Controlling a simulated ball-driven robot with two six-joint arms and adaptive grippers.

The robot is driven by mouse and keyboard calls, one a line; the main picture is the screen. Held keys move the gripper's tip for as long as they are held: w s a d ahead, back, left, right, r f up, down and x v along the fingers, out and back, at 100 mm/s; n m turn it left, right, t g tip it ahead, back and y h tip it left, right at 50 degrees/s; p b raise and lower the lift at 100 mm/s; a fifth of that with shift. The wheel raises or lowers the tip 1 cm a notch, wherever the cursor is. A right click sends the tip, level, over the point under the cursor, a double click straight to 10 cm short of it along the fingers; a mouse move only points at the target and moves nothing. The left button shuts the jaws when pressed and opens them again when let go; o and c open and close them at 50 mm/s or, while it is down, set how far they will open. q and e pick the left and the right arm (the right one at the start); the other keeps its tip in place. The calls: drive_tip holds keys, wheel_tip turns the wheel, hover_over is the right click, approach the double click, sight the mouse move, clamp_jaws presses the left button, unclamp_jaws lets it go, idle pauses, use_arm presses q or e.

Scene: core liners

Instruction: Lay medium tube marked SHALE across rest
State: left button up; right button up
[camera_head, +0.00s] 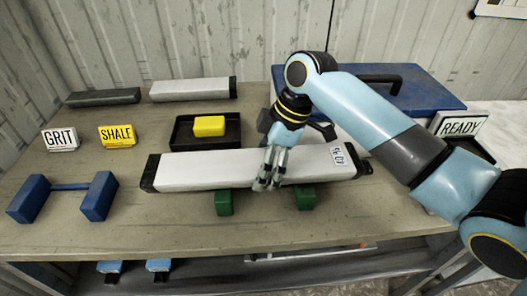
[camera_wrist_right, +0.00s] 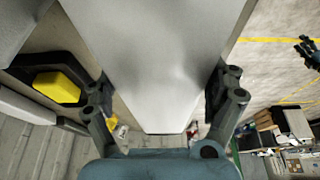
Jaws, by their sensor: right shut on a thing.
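A long pale tube (camera_head: 215,169) with black end caps lies level across the middle of the table in the head view. A small white label near its right end is too small to read surely. My right gripper (camera_head: 268,180) is shut around the tube right of its middle; the tube (camera_wrist_right: 160,60) fills the space between the fingers (camera_wrist_right: 160,100) in the right wrist view. Two green rest blocks (camera_head: 224,203) (camera_head: 305,197) show under the tube's front edge; I cannot tell whether it touches them. A small dark gripper-like shape, probably my left gripper (camera_wrist_right: 307,50), shows in the right wrist view.
A yellow SHALE sign (camera_head: 117,135) and white GRIT sign (camera_head: 60,139) stand at left, above a blue rest (camera_head: 98,197). Behind are a black tray (camera_head: 180,128) with a yellow block (camera_head: 209,126), a dark tube (camera_head: 103,97), another pale tube (camera_head: 190,89) and a blue case (camera_head: 425,92).

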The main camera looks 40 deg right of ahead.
drive_tip(key=shift+f, duration=0.1)
idle(0.3)
drive_tip(key=o, duration=1.5)
drive_tip(key=shift+c, duration=0.2)
drive_tip(key=v, duration=1.2)
drive_tip(key=shift+b, duration=0.35)
